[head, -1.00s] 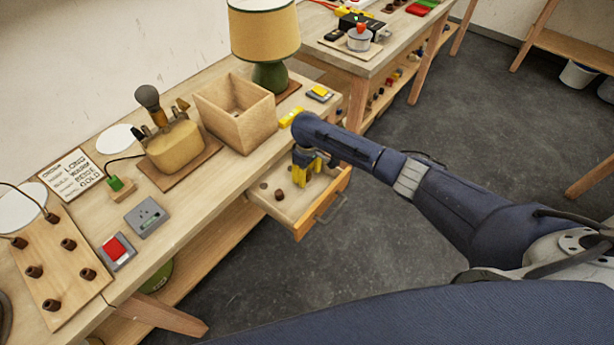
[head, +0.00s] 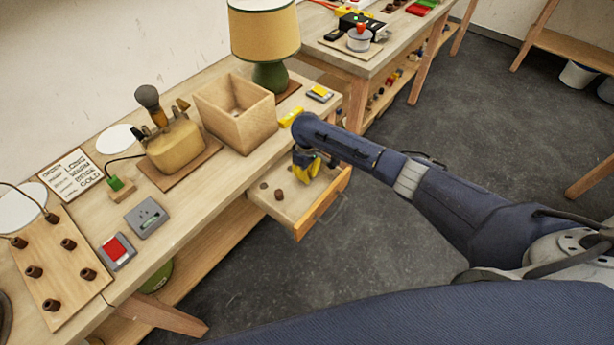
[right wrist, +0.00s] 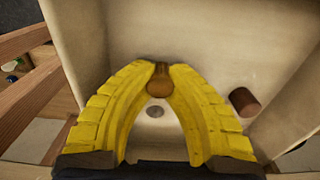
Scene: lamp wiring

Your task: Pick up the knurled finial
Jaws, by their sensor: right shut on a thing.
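My right gripper (head: 309,172) reaches down into the open wooden drawer (head: 298,222). In the right wrist view its yellow fingers (right wrist: 158,72) are closed at the tips around a small amber-brown piece, which I take to be the finial (right wrist: 159,84). Its upper part is between the tips, and any knurling is too small to make out. In the head view the fingers hide it. A dark brown cylindrical piece (right wrist: 243,101) lies apart on the drawer floor, to the right of the fingers. It also shows in the head view (head: 279,195). My left gripper is not in view.
The drawer walls stand close around my fingers. On the bench above are an open wooden box (head: 235,112), a lamp with a yellow shade (head: 264,30) and a yellow block (head: 291,117). Open floor lies right of the drawer.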

